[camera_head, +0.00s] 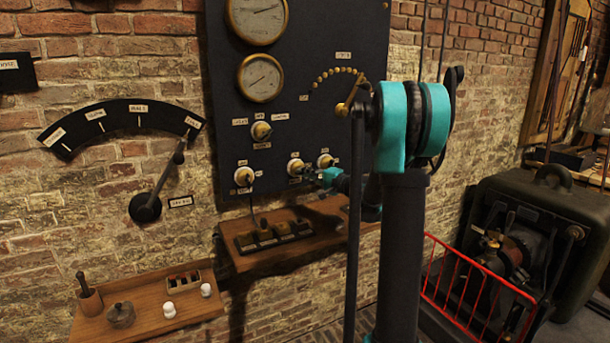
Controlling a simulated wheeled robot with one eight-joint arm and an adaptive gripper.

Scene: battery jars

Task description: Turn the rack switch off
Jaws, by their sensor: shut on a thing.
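A dark panel (300,100) on the brick wall carries several cream and brass switch knobs. The lower row has a left knob (244,176), a middle knob (295,167) and a right knob (325,161). Another knob (261,131) sits above them. Their small labels are too blurred to read, so I cannot tell which is the rack switch. My gripper (309,174), teal and dark, is at the panel and shut on the middle lower knob. Its fingers are small here, and my arm hides part of the panel on the right.
Two round gauges (261,78) and an arc of brass studs (336,76) are higher on the panel. A lever dial (146,207) is on the wall at left. Below are a wooden shelf (330,232) and a tray (140,322) with small items. A red rack (470,285) stands right.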

